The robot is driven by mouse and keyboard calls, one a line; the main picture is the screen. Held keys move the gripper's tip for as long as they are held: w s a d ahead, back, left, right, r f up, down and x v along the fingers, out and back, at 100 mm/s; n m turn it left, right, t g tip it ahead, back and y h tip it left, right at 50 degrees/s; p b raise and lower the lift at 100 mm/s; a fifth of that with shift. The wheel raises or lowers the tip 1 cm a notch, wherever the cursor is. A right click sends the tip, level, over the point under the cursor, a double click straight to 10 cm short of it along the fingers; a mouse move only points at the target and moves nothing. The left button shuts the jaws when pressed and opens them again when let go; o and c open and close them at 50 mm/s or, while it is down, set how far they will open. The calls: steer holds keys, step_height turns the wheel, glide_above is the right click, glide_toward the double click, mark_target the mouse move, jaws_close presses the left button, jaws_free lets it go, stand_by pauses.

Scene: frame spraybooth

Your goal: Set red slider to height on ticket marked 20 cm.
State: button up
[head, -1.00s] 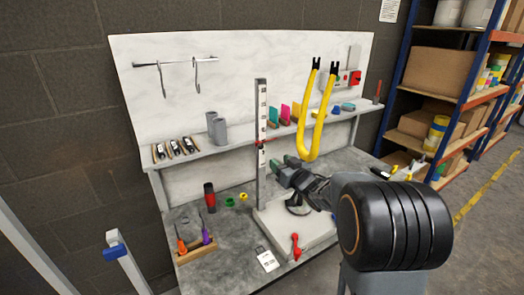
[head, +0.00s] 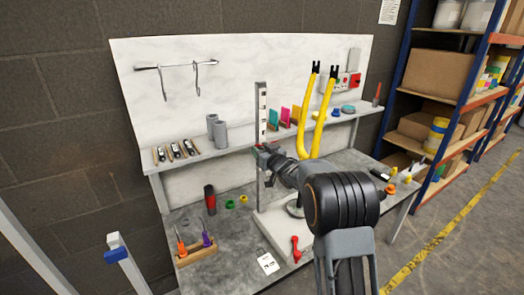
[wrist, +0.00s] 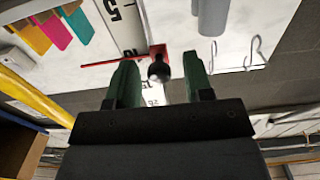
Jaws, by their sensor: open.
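The upright scale post (head: 261,104) with a white numbered strip stands on a pale base (head: 268,236) on the bench. In the wrist view the red slider (wrist: 160,49) sits on the numbered strip (wrist: 122,22), with a thin red pointer to the left and a dark round knob (wrist: 159,72) facing me. My gripper (wrist: 160,76) is open, its green fingers on either side of the knob with gaps visible. In the head view my gripper (head: 266,152) is at the post and mostly hides the slider. A white ticket (head: 268,264) lies at the bench's front; its print is too small to read.
A tool block (head: 197,252) and a red-black cylinder (head: 210,199) stand left. Coloured cards (head: 285,117) and grey cylinders (head: 218,132) are on the shelf.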

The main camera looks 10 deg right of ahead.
steer(key=shift+c, duration=0.5)
jaws_close()
steer(key=shift+r, duration=0.1)
